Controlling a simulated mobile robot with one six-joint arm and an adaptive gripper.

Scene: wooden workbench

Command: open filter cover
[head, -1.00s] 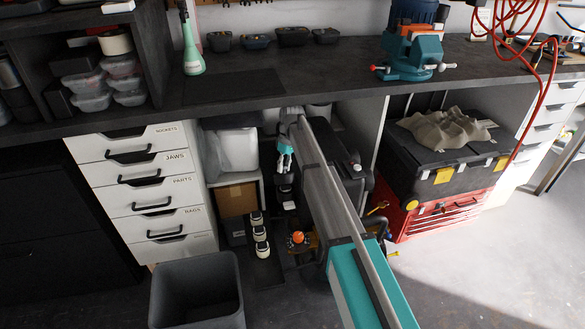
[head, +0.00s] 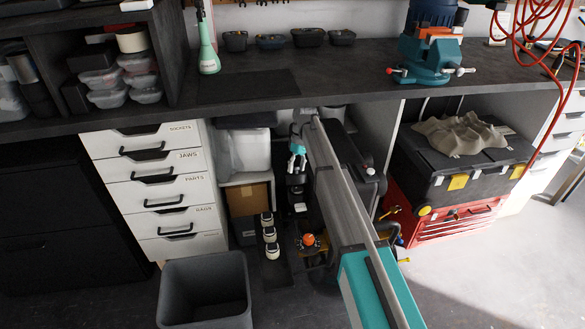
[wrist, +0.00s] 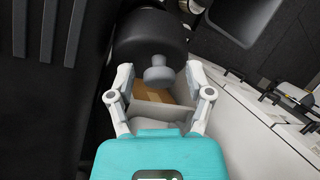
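In the wrist view a black round housing (wrist: 150,38) carries a light grey knob (wrist: 158,74) on its near face. I take these for the filter cover and its knob, but no label shows. My gripper (wrist: 157,70) is open, with one finger on each side of the knob and visible gaps between. In the head view my gripper (head: 298,158) is under the bench, in the open bay. Part of the bay is hidden there behind my arm, and I cannot make out the knob.
White drawers (head: 162,185) stand left of the bay, with a grey bin (head: 205,288) in front. A cardboard box (head: 250,198) sits beside my gripper. A red tool chest (head: 450,228) stands to the right. Black ribbed surfaces (wrist: 45,30) are close at left in the wrist view.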

